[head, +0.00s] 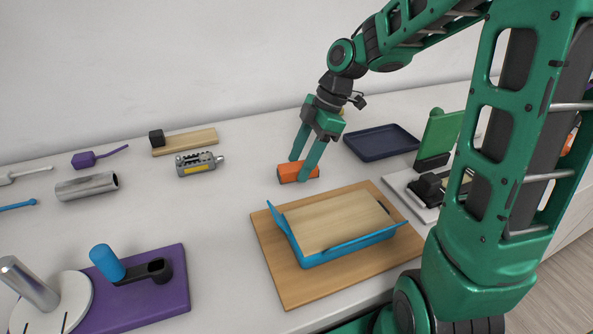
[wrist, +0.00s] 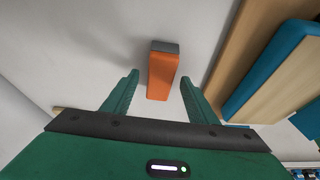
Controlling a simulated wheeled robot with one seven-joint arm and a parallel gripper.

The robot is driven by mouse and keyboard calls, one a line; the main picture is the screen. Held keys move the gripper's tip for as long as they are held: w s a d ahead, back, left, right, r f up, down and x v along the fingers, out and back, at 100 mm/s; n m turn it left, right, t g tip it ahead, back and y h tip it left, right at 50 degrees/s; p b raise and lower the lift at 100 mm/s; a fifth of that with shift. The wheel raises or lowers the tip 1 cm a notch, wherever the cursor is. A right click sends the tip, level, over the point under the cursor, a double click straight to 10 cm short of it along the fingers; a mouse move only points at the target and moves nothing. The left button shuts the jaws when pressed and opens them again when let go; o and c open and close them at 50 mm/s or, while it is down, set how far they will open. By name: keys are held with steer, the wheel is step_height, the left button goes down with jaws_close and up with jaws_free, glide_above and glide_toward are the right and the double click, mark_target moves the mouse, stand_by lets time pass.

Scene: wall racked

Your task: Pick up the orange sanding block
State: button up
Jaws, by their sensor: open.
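The orange sanding block (head: 297,173) lies on the white worktop near the middle of the head view. In the wrist view the orange sanding block (wrist: 162,75) shows a grey far end and lies lengthwise between the finger lines. My gripper (head: 302,168) is open, pointing down, with its two green fingers around the block. In the wrist view my gripper (wrist: 160,82) has one finger on each side of the block, with a visible gap on both sides. I cannot tell how far the fingertips are above the worktop.
A wooden board (head: 290,289) with a blue-framed tray (head: 347,252) stands just in front of the block. A dark blue tray (head: 381,141) is behind to the right. A grey tool (head: 198,165) lies to the left. The worktop between that tool and the block is clear.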

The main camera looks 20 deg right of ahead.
steer(key=shift+f, duration=0.2)
stand_by(0.6)
steer(key=c, duration=1.2)
